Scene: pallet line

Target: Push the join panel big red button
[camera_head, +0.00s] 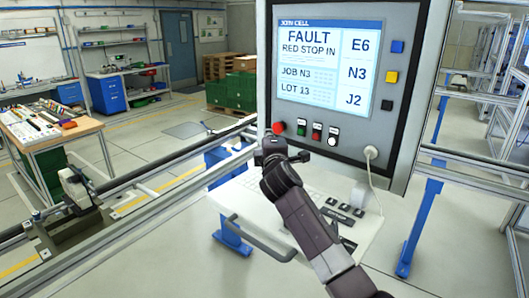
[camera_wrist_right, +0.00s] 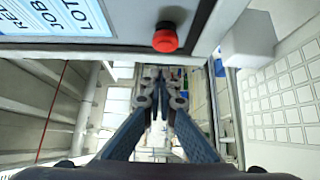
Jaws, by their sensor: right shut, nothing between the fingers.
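The join panel (camera_head: 262,60) stands in front of me, with a lit screen (camera_head: 328,62) reading "JOIN CELL", "FAULT" and "RED STOP IN". Its big red button (camera_head: 279,128) is at the lower left corner of the panel face. In the right wrist view the red button (camera_wrist_right: 165,38) shows whole at the top, above the fingers. My right gripper (camera_head: 271,148) is just below the button in the head view; its fingers (camera_wrist_right: 161,82) are shut and empty. A gap shows between fingertips and button in the wrist view. My left gripper is not in view.
Small green (camera_head: 301,128), red (camera_head: 317,131) and white (camera_head: 333,138) buttons sit right of the big one. A keyboard shelf (camera_head: 265,215) is below the panel. Metal rails run on both sides. A workbench (camera_head: 50,135) with tools stands at the left.

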